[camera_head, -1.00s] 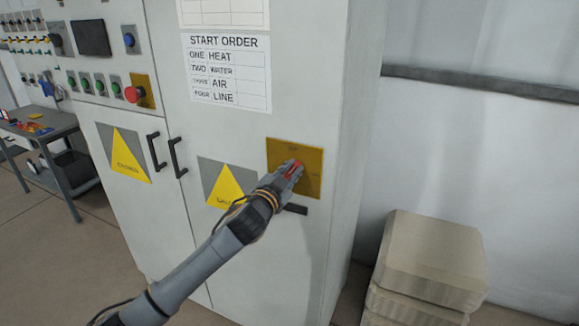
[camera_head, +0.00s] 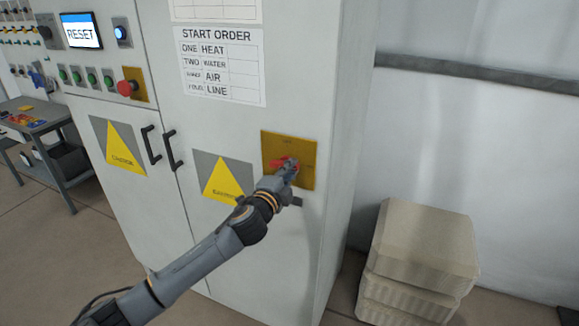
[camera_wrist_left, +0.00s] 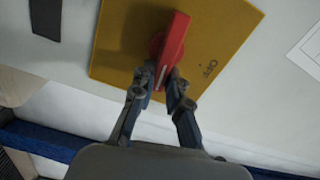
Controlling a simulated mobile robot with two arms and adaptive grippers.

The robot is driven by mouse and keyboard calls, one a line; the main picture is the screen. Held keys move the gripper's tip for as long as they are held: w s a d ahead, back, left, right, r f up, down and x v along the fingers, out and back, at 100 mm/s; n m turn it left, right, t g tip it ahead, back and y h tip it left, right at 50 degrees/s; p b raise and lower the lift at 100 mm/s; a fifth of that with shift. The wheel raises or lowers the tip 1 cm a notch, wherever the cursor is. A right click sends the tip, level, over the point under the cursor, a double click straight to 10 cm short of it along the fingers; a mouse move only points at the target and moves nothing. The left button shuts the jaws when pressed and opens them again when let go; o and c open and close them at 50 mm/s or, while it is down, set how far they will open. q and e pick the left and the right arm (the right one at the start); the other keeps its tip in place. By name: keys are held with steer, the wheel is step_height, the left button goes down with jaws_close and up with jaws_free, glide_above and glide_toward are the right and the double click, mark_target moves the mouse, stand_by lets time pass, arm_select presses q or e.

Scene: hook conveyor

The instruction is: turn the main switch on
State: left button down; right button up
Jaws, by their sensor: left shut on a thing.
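The main switch (camera_head: 279,162) is a red rotary handle on a yellow plate (camera_head: 305,176) on the cabinet's right door. In the head view the handle lies about level across the plate. My left gripper (camera_head: 288,169) is at the plate and covers part of the handle. In the left wrist view the red handle (camera_wrist_left: 175,40) has its near end between the fingers of my left gripper (camera_wrist_left: 162,88), which is shut on it. The display (camera_head: 81,31) at the upper left is lit and reads RESET. My right gripper is not in view.
A START ORDER sheet (camera_head: 219,66) lists heat, water, air, line. A red button (camera_head: 127,88), several green buttons and a lit blue button (camera_head: 121,32) are at the left. Black door handles (camera_head: 172,148) stick out. Pale stacked blocks (camera_head: 420,250) stand right of the cabinet.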

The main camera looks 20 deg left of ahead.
arm_select(q)
steer(key=shift+f+m, duration=0.15)
steer(key=shift+m, duration=0.55)
steer(key=shift+f, duration=0.1)
steer(key=c, duration=1.3)
jaws_free()
steer(key=shift+s, duration=0.1)
steer(key=s, duration=1.1)
steer(key=shift+s+a, duration=0.2)
steer(key=shift+s, duration=0.2)
